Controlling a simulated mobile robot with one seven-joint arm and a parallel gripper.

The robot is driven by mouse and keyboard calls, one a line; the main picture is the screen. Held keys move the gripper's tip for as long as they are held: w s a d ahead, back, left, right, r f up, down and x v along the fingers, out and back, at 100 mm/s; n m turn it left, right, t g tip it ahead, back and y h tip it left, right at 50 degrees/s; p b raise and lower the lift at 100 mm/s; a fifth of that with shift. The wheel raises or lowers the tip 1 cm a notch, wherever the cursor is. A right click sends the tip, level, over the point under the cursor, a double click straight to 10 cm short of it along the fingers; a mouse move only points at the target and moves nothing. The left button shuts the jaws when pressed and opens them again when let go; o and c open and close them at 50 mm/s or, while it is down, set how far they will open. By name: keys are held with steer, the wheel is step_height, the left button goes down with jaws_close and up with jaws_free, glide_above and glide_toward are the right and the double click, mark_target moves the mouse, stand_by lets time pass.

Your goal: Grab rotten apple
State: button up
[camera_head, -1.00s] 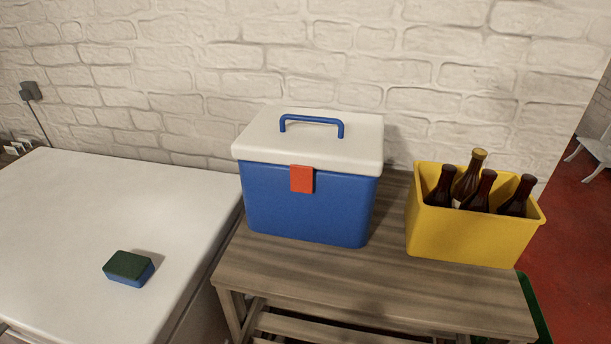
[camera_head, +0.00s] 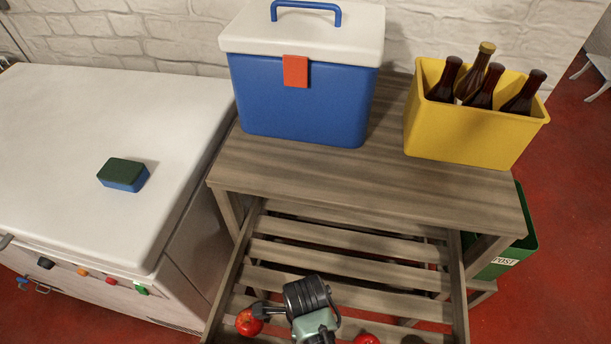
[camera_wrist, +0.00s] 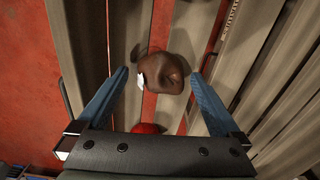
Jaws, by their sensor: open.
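The rotten apple (camera_wrist: 165,72), brown and wrinkled, lies on the wooden slats in the wrist view. My gripper (camera_wrist: 160,76) is open, with one blue finger to each side of this apple in the picture and visible gaps between; I cannot tell how far above it the fingers are. A red apple (camera_wrist: 147,128) shows nearer the palm, partly hidden. In the head view my dark wrist is over the slatted shelf, with a red apple (camera_head: 248,323) left of it and another (camera_head: 366,339) at the bottom edge. I cannot make out the brown apple there.
The slatted shelf (camera_head: 330,252) sits below the wooden tabletop (camera_head: 300,172), whose front edge is near my arm. On top stand a blue cooler (camera_head: 300,105) and a yellow crate (camera_head: 465,135) of bottles. A white cabinet (camera_head: 60,120) with a sponge (camera_head: 123,174) is left; a green bin (camera_head: 510,245) right.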

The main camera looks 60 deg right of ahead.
steer(key=shift+f, duration=0.7)
steer(key=c, duration=1.3)
